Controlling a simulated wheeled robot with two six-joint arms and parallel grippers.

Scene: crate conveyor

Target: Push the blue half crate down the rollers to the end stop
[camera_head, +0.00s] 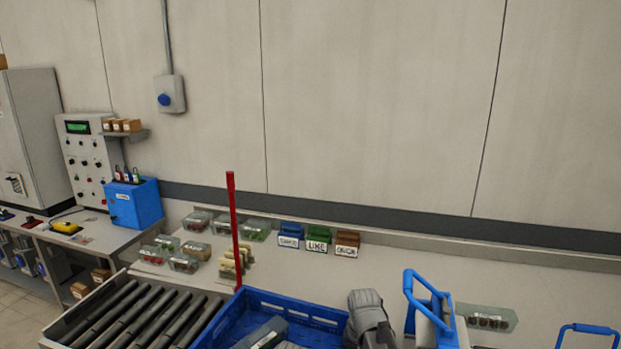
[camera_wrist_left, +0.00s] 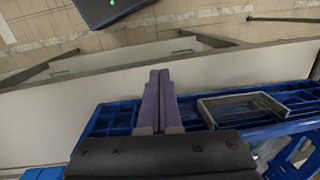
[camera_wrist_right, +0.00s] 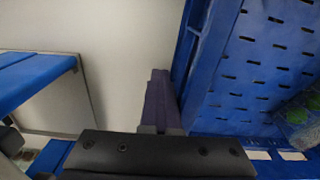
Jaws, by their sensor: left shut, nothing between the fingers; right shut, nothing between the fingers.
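A blue crate (camera_head: 300,312) stands at the bottom centre of the head view, beside the right edge of the rollers (camera_head: 140,312). Its lower part is cut off, and a grey item lies in it. In the left wrist view my left gripper (camera_wrist_left: 160,78) is shut and empty, its fingers in front of a blue crate rim (camera_wrist_left: 112,118). In the right wrist view my right gripper (camera_wrist_right: 158,78) is shut and empty, close beside a slotted blue crate wall (camera_wrist_right: 235,70). Contact cannot be told in either view. No end stop is clearly identifiable.
A red upright pole (camera_head: 232,225) rises behind the crate. Clear boxes (camera_head: 255,229) and blue, green and brown labelled bins (camera_head: 319,238) stand on the bench behind. A blue frame (camera_head: 428,300) is right of the crate. The bench surface (camera_head: 420,272) is partly clear.

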